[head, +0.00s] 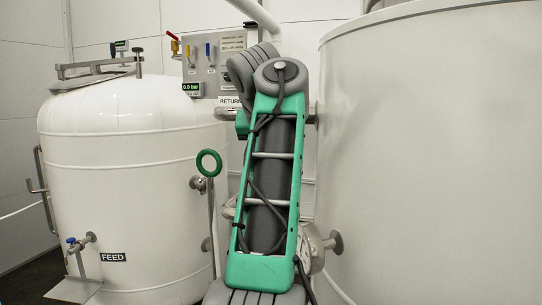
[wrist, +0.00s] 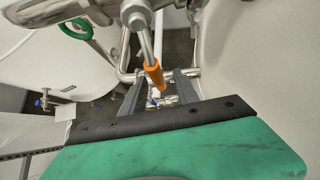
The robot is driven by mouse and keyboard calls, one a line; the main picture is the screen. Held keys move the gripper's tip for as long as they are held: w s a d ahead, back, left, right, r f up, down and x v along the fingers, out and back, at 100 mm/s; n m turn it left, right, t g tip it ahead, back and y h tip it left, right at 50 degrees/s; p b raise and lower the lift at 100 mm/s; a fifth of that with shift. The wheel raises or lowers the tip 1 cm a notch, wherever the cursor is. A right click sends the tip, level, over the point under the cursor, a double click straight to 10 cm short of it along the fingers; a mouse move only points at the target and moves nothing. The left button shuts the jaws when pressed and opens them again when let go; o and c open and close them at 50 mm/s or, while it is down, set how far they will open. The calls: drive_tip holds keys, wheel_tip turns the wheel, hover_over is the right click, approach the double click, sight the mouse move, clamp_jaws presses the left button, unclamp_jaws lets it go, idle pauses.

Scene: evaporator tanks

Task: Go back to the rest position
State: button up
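In the wrist view my gripper (wrist: 160,80) shows two grey fingers with a clear gap between them, so it is open. No object is visibly held in it. An orange-tipped handle on a steel rod (wrist: 155,73) appears in line with the gap; I cannot tell its distance from the fingers. In the head view my green and grey arm stands raised in the middle, and my gripper is hidden behind it.
A white tank (head: 130,150) marked FEED stands left, with a green ring handle (head: 209,163) on its right. A large white tank (head: 430,150) fills the right. A valve panel (head: 212,62) hangs behind. Steel pipes (wrist: 125,60) run close around my gripper.

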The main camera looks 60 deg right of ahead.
drive_tip(key=shift+p+v, duration=0.45)
drive_tip(key=shift+v, duration=1.2)
